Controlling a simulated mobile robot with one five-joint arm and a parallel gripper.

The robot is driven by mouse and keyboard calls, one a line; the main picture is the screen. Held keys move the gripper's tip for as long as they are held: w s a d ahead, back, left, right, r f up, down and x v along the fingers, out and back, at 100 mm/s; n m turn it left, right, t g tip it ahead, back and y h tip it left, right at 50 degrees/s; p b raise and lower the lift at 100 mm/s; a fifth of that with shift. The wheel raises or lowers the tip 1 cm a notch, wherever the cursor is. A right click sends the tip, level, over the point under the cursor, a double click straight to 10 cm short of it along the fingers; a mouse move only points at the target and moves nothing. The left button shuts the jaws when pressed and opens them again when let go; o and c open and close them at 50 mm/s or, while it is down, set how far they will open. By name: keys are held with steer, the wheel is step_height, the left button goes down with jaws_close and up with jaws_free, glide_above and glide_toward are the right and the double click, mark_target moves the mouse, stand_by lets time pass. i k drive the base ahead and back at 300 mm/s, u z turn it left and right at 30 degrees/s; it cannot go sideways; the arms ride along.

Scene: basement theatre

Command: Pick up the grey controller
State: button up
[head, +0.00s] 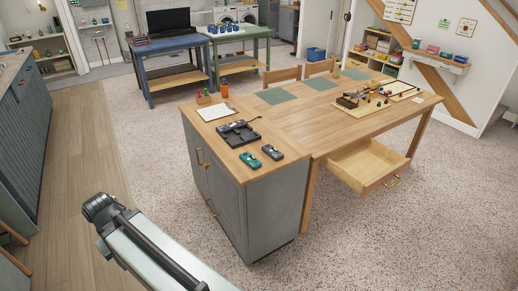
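A small dark grey handheld item (272,152), which looks like the grey controller, lies flat near the front right corner of the wooden-topped grey cabinet (240,200). A similar green item (250,160) lies just left of it, a small gap apart. Part of my arm shows at the lower left, well short of the cabinet top. I see no gripper fingers, and nothing held shows.
A black device (238,133), a white pad (215,111) and small pots (204,97) share the cabinet top. A wooden table (345,100) adjoins it, with an open drawer (367,163) jutting out. Carpet (400,235) in front and wood floor (85,150) at left are clear.

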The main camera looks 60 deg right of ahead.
mark_target(276, 155)
steer(key=z, duration=0.25)
steer(key=i, duration=1.25)
steer(key=z, duration=0.9)
steer(key=k, duration=0.85)
steer(key=z, duration=0.2)
steer(key=i, duration=0.85)
steer(key=u, duration=0.1)
